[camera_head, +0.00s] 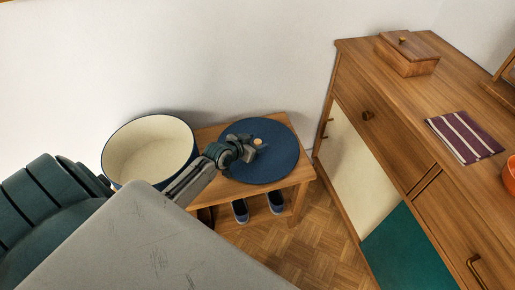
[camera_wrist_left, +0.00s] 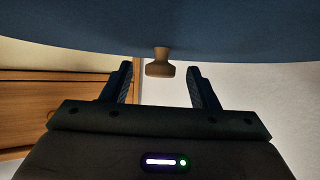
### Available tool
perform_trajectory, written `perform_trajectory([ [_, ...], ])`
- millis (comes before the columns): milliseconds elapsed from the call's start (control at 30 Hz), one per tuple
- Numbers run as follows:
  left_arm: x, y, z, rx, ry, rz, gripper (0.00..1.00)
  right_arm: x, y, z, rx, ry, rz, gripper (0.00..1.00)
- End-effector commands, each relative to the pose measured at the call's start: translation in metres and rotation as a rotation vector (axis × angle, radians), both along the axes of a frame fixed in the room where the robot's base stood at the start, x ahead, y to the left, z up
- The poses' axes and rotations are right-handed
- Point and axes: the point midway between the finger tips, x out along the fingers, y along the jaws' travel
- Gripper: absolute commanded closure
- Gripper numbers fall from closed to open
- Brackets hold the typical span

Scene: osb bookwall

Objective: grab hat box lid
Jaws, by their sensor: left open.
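The hat box lid (camera_head: 278,160) is a dark blue disc lying flat on a small wooden bench, with a small tan knob (camera_head: 257,142) near its middle. In the left wrist view the lid (camera_wrist_left: 70,35) fills the top and its knob (camera_wrist_left: 160,68) shows between and beyond the fingertips. My left gripper (camera_head: 252,149) is over the lid beside the knob. It is open, and its fingers (camera_wrist_left: 161,80) stand apart with a gap on both sides of the knob. The open hat box (camera_head: 148,150), cream inside and blue outside, stands left of the lid. My right gripper is not in view.
The wooden bench (camera_head: 290,184) holds dark shoes (camera_head: 241,211) on its lower level. A wooden sideboard (camera_head: 385,120) stands at the right, bearing a lidded wooden box (camera_head: 408,58), a striped purple cloth (camera_head: 465,136) and an orange bowl. A white wall is close behind the bench.

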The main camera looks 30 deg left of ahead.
Motion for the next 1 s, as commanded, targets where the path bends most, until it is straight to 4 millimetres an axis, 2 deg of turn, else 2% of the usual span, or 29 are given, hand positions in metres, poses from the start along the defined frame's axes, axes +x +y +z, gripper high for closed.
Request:
perform_trajectory([
  [33,0.0,0.0,0.0,0.0,0.0,0.0,0.46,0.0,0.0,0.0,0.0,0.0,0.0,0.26],
  [200,0.0,0.0,0.0,0.0,0.0,0.0,0.79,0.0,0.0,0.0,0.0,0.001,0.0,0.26],
  [300,0.0,0.0,0.0,0.0,0.0,0.0,0.96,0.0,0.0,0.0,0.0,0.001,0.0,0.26],
  [533,0.0,0.0,0.002,0.001,-0.001,0.0,0.96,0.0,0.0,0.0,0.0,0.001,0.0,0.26],
  [633,0.0,0.0,0.01,0.002,-0.002,-0.001,0.96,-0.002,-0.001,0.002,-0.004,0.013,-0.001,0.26],
  [1000,0.0,0.0,0.081,0.002,-0.003,-0.001,0.96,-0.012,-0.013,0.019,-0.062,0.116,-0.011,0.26],
])
